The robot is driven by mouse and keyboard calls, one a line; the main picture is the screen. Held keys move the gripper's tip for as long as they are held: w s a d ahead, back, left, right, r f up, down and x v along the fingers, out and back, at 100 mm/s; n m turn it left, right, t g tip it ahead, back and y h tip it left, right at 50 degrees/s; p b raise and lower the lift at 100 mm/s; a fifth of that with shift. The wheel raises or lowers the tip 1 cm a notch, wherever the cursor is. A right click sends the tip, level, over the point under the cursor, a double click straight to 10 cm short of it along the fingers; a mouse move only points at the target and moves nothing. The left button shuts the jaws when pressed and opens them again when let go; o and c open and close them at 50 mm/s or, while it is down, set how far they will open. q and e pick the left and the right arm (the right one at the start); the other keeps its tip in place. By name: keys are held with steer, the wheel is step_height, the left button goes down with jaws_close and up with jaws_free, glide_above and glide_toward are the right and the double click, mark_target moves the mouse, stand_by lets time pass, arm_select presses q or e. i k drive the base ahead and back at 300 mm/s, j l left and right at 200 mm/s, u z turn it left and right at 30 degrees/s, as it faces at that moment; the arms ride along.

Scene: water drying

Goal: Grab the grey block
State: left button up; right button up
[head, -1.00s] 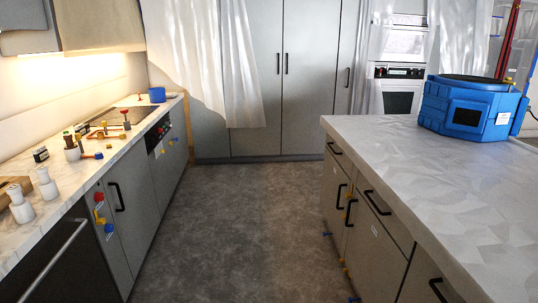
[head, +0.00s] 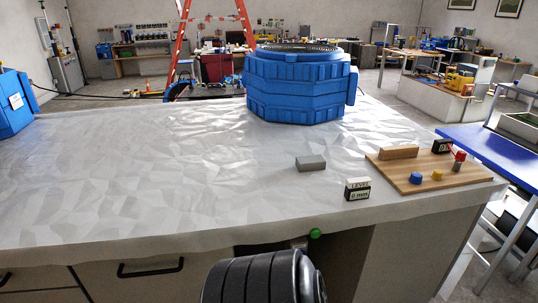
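The grey block (head: 311,163) is a small flat rectangular block. It lies on the white faceted countertop (head: 150,185), right of centre in the head view, in front of a large blue ribbed container. Nothing touches it and its top and front are in plain sight. Neither of my grippers shows in the head view.
The blue container (head: 297,90) stands behind the block. A small level display (head: 357,189) stands at its front right. A wooden board (head: 428,176) with a wooden bar and coloured knobs lies further right. Another blue container (head: 14,103) is at far left. The counter's left half is clear.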

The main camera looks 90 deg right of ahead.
mark_target(304, 164)
steer(key=z, duration=2.2)
